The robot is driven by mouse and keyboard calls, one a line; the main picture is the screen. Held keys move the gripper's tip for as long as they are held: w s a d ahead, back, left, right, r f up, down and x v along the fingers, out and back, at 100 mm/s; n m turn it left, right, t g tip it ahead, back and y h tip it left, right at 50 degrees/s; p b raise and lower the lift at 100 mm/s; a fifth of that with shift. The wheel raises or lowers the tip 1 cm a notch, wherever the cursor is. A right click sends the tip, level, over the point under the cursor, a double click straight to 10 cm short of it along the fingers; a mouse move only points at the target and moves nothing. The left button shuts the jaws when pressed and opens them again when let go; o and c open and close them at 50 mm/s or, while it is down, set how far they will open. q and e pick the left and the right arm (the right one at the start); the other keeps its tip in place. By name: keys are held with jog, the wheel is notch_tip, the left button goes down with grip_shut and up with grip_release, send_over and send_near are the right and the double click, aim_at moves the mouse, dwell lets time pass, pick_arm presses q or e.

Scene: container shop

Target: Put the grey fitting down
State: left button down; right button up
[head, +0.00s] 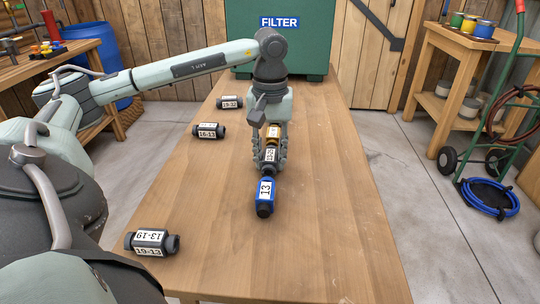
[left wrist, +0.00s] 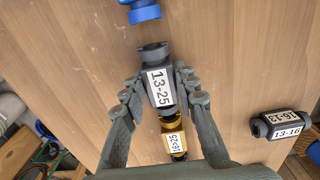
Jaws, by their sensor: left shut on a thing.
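The grey fitting (head: 271,156), labelled 13-25 in the left wrist view (left wrist: 160,88), is between the fingers of my left gripper (head: 269,162). The gripper, also in the left wrist view (left wrist: 158,92), is shut on it. A brass-coloured fitting (head: 273,132) is lined up behind it; it also shows in the left wrist view (left wrist: 172,138), and I cannot tell if the two touch. A blue fitting (head: 265,193) labelled 13 is in front; the left wrist view shows a gap between it (left wrist: 143,13) and the grey one. My right gripper is out of view.
Other dark grey fittings lie on the wooden table (head: 330,230): one labelled 19-13 (head: 152,243) at the near left, one labelled 16-13 (head: 209,131) and another (head: 229,102) farther back. A green FILTER box (head: 300,45) stands at the far end. The table's right side is clear.

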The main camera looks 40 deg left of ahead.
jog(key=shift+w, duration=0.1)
pick_arm(q)
jog(key=shift+f, duration=0.1)
jog(key=c, duration=1.2)
grip_release()
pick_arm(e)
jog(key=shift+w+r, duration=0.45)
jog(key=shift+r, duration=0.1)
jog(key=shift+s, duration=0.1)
